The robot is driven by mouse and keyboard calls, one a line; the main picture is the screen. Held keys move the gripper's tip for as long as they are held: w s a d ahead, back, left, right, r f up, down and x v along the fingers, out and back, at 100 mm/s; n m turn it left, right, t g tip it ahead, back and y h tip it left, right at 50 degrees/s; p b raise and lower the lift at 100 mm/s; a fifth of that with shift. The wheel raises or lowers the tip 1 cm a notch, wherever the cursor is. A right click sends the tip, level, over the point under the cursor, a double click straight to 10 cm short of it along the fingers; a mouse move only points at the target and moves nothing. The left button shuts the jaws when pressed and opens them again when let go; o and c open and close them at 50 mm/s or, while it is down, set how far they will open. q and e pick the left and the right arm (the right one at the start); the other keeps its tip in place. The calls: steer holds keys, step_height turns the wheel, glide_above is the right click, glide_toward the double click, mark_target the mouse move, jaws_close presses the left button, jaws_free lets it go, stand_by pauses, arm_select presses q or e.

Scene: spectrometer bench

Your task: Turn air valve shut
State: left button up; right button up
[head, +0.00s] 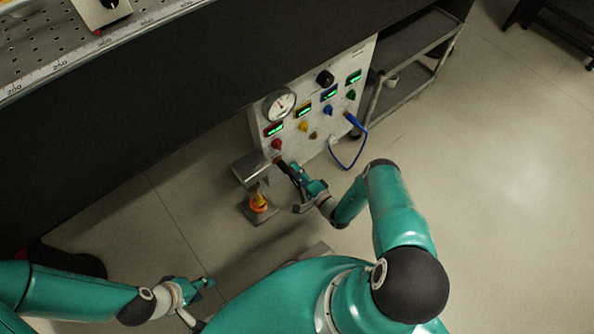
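The light grey valve panel (290,150) stands against the dark bench side. It carries red (276,145), yellow (303,127), blue (328,110) and green (351,95) knobs, each below a lit display, and a black knob (325,79). The labels are too small to read, so I cannot tell which knob is the air valve. My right gripper (281,165) points at the lower left of the panel, just below the red knob; contact and finger opening are unclear. My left gripper (209,283) is low at the left, away from the panel, with its fingers hard to make out.
A burner with an orange glow (259,203) stands just left of my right gripper, below a grey metal box (250,167). A round gauge (279,104) sits on the panel. A blue hose (359,146) loops from its right side.

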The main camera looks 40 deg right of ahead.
steer(key=shift+o, duration=1.3)
steer(key=shift+a+f, duration=0.1)
steer(key=shift+f, duration=0.05)
steer(key=shift+o, duration=0.4)
steer(key=s, duration=0.7)
steer(key=shift+s+d, duration=0.25)
steer(key=shift+d, duration=0.15)
